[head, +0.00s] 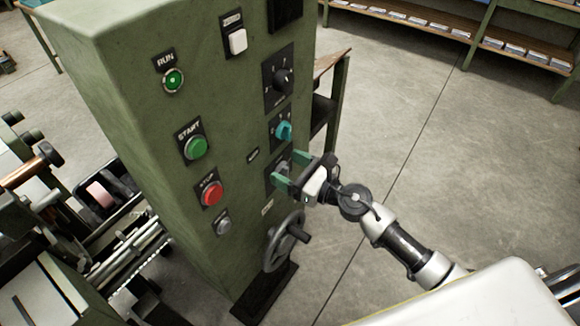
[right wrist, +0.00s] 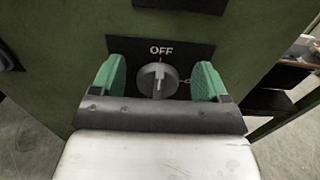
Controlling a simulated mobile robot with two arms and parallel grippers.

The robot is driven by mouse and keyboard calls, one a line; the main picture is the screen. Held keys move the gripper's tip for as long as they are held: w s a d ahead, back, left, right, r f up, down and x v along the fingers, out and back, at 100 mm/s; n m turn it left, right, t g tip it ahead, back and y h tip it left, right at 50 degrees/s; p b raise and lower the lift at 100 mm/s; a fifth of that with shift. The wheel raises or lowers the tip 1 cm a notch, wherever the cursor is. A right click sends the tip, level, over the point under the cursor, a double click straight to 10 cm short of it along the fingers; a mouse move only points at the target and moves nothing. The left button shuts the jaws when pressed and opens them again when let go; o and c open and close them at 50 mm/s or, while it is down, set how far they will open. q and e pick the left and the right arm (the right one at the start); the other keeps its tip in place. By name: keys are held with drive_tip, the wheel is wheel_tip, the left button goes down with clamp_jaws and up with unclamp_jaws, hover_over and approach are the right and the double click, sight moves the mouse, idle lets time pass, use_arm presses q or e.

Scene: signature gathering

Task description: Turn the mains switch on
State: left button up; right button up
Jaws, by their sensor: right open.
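The mains switch (right wrist: 157,79) is a grey rotary knob on a black plate with the word OFF above it. Its pale pointer mark stands about upright, toward OFF. In the head view the switch (head: 283,168) sits low on the right face of the green cabinet, partly hidden by my gripper. My right gripper (head: 288,171) is open, with its green fingers at the switch plate. In the right wrist view the gripper (right wrist: 158,82) has one finger on each side of the knob, with a gap on both sides. My left gripper is not in view.
The green cabinet (head: 130,90) also carries a teal knob (head: 283,131) and a black selector (head: 283,81) above the switch. A handwheel (head: 286,243) is below. Green (head: 196,147) and red (head: 212,193) buttons are to the left. Open floor lies to the right.

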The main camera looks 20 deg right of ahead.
sight(288, 166)
drive_tip(key=shift+c, duration=0.2)
drive_tip(key=c, duration=0.9)
drive_tip(key=shift+o, duration=0.2)
drive_tip(key=m, duration=0.1)
drive_tip(key=m+p, duration=0.1)
drive_tip(key=m, duration=0.1)
drive_tip(key=shift+w+d+m, duration=0.2)
drive_tip(key=shift+d+m, duration=0.1)
drive_tip(key=m, duration=0.2)
drive_tip(key=m+p, duration=0.1)
drive_tip(key=m, duration=0.2)
drive_tip(key=shift+w+d+f+m, duration=0.3)
drive_tip(key=shift+d+f, duration=0.05)
drive_tip(key=shift+d, duration=0.05)
drive_tip(key=shift+w+d+f+m+p, duration=0.1)
drive_tip(key=shift+f+m+p, duration=0.25)
drive_tip(key=shift+m, duration=1.1)
drive_tip(key=shift+w+d+f+m+p, duration=0.1)
drive_tip(key=shift+f+m+p, duration=0.25)
drive_tip(key=shift+m, duration=1.15)
drive_tip(key=shift+w+d+f+m+p, duration=0.15)
drive_tip(key=shift+m+p, duration=0.35)
drive_tip(key=shift+m, duration=0.95)
drive_tip(key=shift+s+a+f, duration=0.1)
